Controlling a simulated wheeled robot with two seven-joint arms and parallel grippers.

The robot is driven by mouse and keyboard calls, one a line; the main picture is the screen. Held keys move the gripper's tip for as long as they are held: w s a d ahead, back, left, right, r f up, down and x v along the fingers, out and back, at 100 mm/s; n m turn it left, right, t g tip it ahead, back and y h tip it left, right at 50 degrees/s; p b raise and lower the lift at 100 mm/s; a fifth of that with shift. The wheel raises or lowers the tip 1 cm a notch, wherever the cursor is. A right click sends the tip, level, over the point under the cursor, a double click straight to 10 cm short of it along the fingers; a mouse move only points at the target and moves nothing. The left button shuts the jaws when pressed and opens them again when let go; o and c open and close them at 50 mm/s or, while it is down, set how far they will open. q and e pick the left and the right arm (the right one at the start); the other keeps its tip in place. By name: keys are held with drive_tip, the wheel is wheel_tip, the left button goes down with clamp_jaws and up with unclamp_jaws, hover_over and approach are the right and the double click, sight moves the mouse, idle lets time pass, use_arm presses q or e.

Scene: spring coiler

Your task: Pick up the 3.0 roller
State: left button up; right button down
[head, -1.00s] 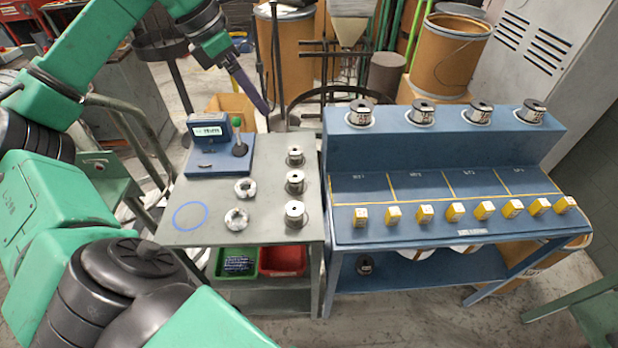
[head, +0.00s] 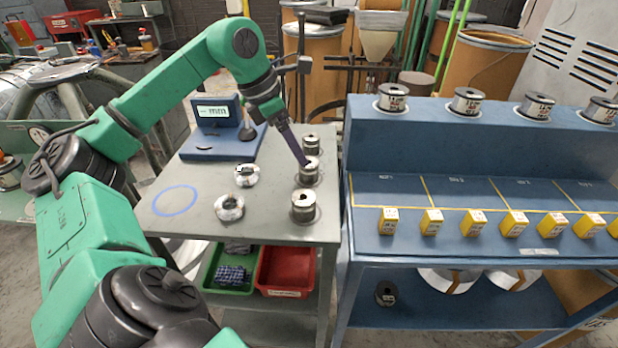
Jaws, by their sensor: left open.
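Three metal rollers stand in a row along the right side of the grey table (head: 270,228): a far roller (head: 311,145), a middle roller (head: 309,174) and a near roller (head: 303,207). I cannot read a size on any of them, so I cannot tell which is the 3.0 roller. My left gripper (head: 304,160) comes down from the upper left with its narrow fingers at the top of the middle roller. It is open; the finger gap is too small to make out, and I cannot tell whether it touches the roller. My right gripper is out of view.
A blue gauge (head: 212,113) stands at the table's back left. A blue bench (head: 400,165) at right carries several labelled spools (head: 467,101) and yellow blocks (head: 432,222).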

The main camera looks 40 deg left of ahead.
sight(309, 170)
use_arm(q)
drive_tip(key=x, duration=0.7)
drive_tip(key=shift+w+d+f, duration=0.1)
drive_tip(key=shift+w+d, duration=0.05)
drive_tip(key=shift+w, duration=0.15)
clamp_jaws()
